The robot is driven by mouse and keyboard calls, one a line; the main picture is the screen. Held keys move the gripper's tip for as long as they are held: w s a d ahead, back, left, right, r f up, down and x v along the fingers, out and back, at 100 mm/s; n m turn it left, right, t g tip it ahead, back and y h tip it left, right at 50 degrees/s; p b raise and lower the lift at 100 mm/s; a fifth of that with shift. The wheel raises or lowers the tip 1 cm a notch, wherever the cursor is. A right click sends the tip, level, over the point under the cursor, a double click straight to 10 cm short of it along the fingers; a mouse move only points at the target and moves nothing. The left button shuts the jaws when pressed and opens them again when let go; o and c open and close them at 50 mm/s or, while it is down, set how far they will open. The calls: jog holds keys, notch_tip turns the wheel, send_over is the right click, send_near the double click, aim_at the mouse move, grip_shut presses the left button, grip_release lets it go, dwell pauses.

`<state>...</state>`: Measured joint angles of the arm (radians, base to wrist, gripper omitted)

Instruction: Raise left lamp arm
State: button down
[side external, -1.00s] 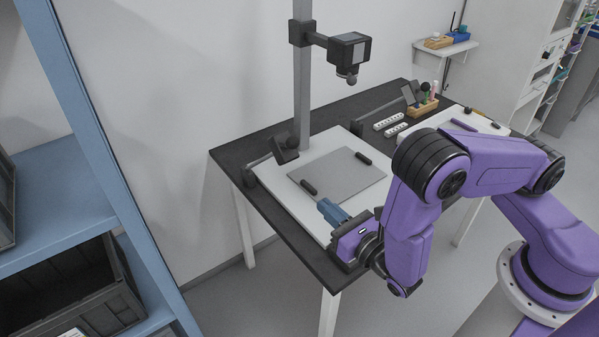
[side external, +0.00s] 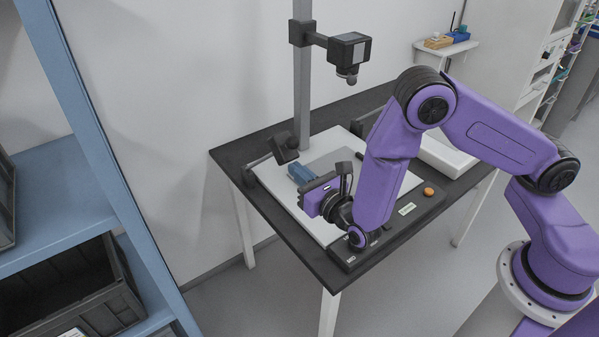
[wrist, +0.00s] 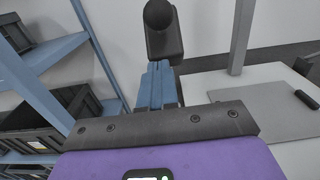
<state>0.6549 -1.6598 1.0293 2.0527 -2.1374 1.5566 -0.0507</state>
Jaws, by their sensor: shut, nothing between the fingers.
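The left lamp (side external: 285,148), with a dark tilted head and a rounded knob on top, stands at the left back of the white board (side external: 275,182). Its thin dark arm (side external: 258,160) runs low toward the board's left edge. In the wrist view the lamp head (wrist: 166,42) is straight ahead of my fingers. My gripper (side external: 293,170) has blue fingers, shut and empty, just in front of and below the lamp head. In the wrist view the fingertips (wrist: 157,70) overlap the head's lower edge; I cannot tell whether they touch it.
A grey mat (wrist: 262,118) with a black bar (wrist: 307,99) lies on the board. A camera head (side external: 349,50) hangs from a vertical post (side external: 302,90) behind. An orange button (side external: 428,191) and a white tray (side external: 447,157) are at the right. A blue shelf (side external: 110,150) stands left.

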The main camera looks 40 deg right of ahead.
jog(key=shift+r, duration=0.1)
jog(key=w+r+g, duration=0.2)
jog(key=w+r, duration=0.2)
jog(key=w+r+g, duration=0.2)
jog(key=w+r, duration=0.3)
jog(key=shift+r, duration=0.25)
jog(key=w+r, duration=0.5)
jog(key=w, duration=0.8)
jog(key=shift+w+r+g, duration=0.2)
jog(key=shift+w+g, duration=0.1)
jog(key=shift+g, duration=0.1)
jog(key=shift+d, duration=0.15)
jog(key=shift+s, duration=0.1)
